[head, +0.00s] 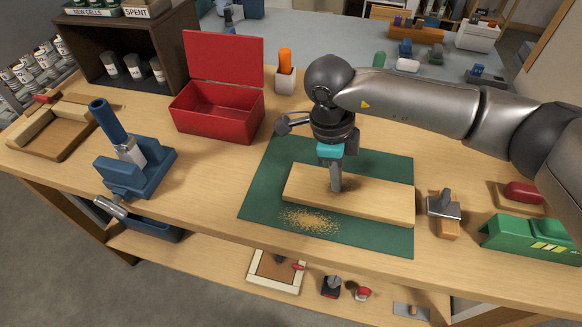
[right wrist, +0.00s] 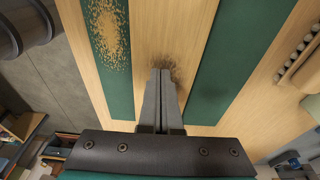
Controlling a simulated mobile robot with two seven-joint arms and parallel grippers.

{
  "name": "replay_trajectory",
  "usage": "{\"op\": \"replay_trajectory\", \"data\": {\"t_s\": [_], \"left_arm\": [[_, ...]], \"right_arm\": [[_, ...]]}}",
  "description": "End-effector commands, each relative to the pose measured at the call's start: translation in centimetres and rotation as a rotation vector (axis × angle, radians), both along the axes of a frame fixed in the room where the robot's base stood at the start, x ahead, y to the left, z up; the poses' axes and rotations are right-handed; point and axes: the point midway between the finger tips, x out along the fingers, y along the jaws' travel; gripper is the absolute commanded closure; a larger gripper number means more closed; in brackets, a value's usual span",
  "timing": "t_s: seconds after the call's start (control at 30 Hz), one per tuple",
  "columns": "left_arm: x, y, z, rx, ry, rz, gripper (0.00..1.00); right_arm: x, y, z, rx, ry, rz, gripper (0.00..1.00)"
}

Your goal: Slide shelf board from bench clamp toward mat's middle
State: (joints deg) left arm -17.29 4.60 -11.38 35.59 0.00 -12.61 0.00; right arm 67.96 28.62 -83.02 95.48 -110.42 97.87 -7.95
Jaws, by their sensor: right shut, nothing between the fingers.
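The shelf board (head: 370,200), a pale wooden plank, lies flat on the green mat (head: 262,195). Its right end reaches the mat's right edge. The board also shows in the right wrist view (right wrist: 185,30), with strips of mat (right wrist: 225,75) on both sides. My right gripper (head: 336,188) points down with its fingers shut and empty, tips at or just above the board's top; I cannot tell if they touch. It shows in the right wrist view too (right wrist: 163,75). A blue bench clamp (head: 140,170) stands at the left, apart from the board. My left gripper is not in view.
Sawdust (head: 310,220) lies on the mat in front of the board. A red open box (head: 215,110) stands behind left. A wood-handled tool (head: 445,212) and a green block (head: 530,238) lie right of the mat. Bare bench lies between clamp and mat.

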Motion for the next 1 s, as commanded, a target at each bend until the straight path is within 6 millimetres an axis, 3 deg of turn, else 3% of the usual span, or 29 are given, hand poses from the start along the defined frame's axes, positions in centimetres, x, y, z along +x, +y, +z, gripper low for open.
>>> {"op": "replay_trajectory", "data": {"t_s": [0.2, 0.5, 0.7, 1.0], "left_arm": [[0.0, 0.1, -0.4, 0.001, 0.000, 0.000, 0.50], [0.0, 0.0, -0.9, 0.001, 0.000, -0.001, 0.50], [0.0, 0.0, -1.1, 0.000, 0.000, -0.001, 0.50], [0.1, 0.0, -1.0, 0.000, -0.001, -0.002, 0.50]], "right_arm": [[1.2, 4.0, 0.1, 0.001, -0.003, 0.001, 1.00], [2.4, 8.2, 0.1, -0.001, -0.003, 0.001, 1.00], [2.8, 9.6, 0.1, -0.001, -0.003, 0.000, 1.00], [2.9, 9.8, 0.1, 0.003, -0.001, -0.001, 1.00]]}}
